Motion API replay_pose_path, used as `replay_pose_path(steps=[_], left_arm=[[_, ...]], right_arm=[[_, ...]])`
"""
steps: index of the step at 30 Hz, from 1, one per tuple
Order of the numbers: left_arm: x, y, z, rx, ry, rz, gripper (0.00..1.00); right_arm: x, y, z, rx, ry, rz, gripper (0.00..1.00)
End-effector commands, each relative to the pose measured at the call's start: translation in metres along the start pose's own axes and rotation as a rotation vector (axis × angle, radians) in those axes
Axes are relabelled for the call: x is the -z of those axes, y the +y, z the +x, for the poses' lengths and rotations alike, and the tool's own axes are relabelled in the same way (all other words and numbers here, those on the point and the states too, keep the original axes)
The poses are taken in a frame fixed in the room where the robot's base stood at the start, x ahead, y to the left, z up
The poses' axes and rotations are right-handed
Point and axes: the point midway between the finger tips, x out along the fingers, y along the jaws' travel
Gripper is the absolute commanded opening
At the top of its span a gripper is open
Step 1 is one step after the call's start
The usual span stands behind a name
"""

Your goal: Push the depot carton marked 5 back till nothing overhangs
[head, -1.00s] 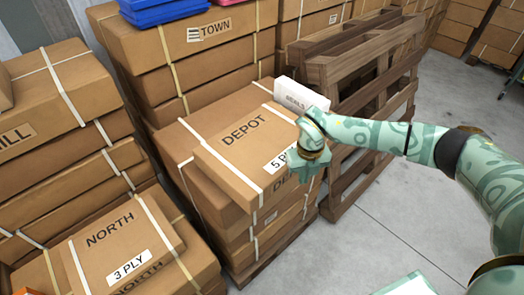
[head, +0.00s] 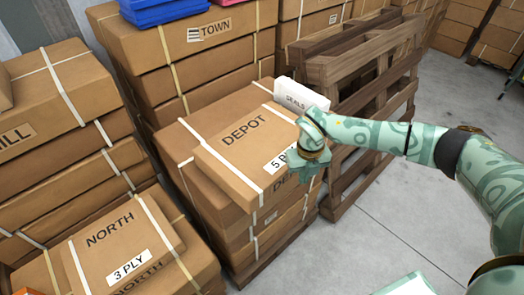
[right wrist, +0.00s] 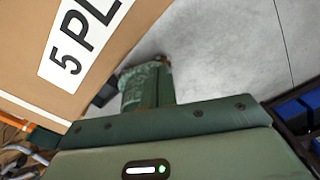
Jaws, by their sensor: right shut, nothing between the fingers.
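The depot carton marked 5 PLY (head: 235,150) lies flat on top of the depot stack in the head view, with a pale strap across it. Its label (right wrist: 75,50) and one edge fill the upper left of the right wrist view. My right gripper (head: 308,178) is at the carton's near right side, beside the 5 PLY label, partly covering that label. Its fingers (right wrist: 147,85) are shut and empty, close to the carton's edge in the right wrist view; I cannot tell if they touch it. My left gripper is not in view.
A white SEALS box (head: 300,97) stands at the carton's back right. TOWN cartons (head: 205,45) rise behind, and a NORTH carton (head: 125,240) is at the front left. Wooden pallets (head: 350,70) lean at the right. The floor at the right is open.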

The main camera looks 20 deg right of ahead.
Motion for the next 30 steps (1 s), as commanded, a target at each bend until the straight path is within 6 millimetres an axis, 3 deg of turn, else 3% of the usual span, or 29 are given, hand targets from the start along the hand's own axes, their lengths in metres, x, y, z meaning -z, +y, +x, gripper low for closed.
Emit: replay_pose_path(steps=[30], left_arm=[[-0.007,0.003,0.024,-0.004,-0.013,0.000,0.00]], right_arm=[[-0.039,0.022,0.002,0.000,-0.001,0.000,0.00]])
